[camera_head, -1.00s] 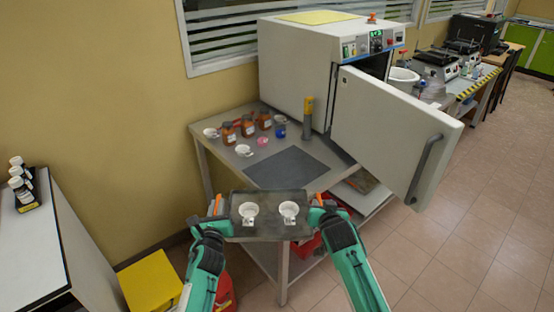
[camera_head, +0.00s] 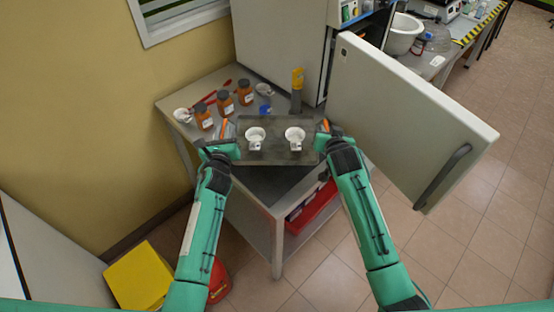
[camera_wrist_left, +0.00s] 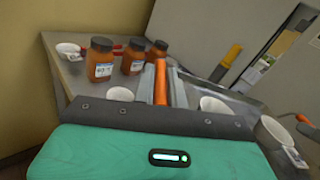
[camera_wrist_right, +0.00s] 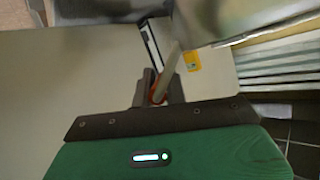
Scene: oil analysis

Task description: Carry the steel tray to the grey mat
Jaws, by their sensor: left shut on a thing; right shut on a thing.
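The steel tray (camera_head: 276,152) is held level between my two grippers above the metal table. Two white cups with handles stand on it, a left cup (camera_head: 256,137) and a right cup (camera_head: 295,136). My left gripper (camera_head: 228,138) is shut on the tray's left edge. My right gripper (camera_head: 322,136) is shut on its right edge. The grey mat (camera_head: 278,182) lies on the table under the tray; its near part shows and the rest is hidden. I cannot tell the height gap exactly. Left gripper fingers (camera_wrist_left: 160,85) show in the left wrist view.
Brown bottles (camera_head: 224,102) and a white cup (camera_head: 183,115) stand behind and left of the tray. A yellow-topped cylinder (camera_head: 297,88) stands close behind it. The open oven door (camera_head: 410,120) is right of my right arm. A yellow box (camera_head: 140,277) is on the floor.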

